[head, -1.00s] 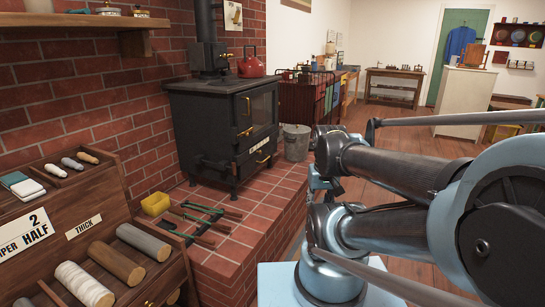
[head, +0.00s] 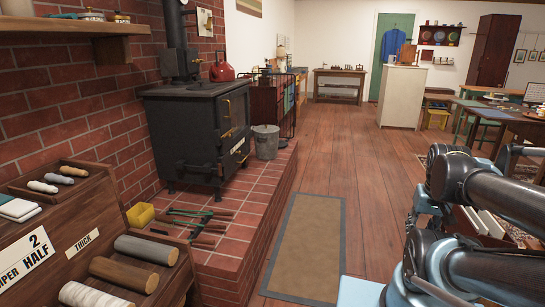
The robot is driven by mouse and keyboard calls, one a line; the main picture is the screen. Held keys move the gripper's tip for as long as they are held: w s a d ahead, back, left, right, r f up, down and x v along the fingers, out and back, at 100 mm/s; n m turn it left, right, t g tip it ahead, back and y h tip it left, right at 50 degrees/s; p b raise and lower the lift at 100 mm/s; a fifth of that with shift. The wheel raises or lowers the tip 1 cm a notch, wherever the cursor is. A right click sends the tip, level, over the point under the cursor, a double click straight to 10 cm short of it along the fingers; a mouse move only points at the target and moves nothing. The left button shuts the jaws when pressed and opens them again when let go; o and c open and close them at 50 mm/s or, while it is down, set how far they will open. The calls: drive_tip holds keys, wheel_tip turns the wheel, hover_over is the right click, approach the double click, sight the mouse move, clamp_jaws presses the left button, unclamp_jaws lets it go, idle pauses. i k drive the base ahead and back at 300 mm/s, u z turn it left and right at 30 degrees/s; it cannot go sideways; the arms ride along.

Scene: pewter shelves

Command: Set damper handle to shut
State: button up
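The black stove (head: 185,140) stands on the raised brick hearth at left, against the brick wall. Its black flue pipe (head: 178,45) rises from the top. Brass handles show on its front, one on the upper door (head: 229,108) and one lower down (head: 237,146). A light label plate (head: 242,158) is near the lower one, too small to read. I cannot tell which part is the damper handle or how it is set. My arm's links are at the lower right, far from the stove. My gripper is not in view.
A red kettle (head: 222,71) sits on the stove. A grey bucket (head: 265,142) and fire tools (head: 202,222) are on the hearth (head: 257,205). A wooden rack (head: 95,215) stands at lower left. A flat mat (head: 308,240) lies on the open wooden floor (head: 335,150) right of the hearth.

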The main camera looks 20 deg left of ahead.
sight(209, 25)
drive_tip(key=z, duration=0.3)
drive_tip(key=k, duration=0.4)
drive_tip(key=z, duration=0.25)
drive_tip(key=i, duration=1)
drive_tip(key=u, duration=0.6)
drive_tip(key=i, duration=1.1)
drive_tip(key=u, duration=1.05)
drive_tip(key=i, duration=0.8)
drive_tip(key=u, duration=0.85)
drive_tip(key=i, duration=0.35)
drive_tip(key=u, duration=0.2)
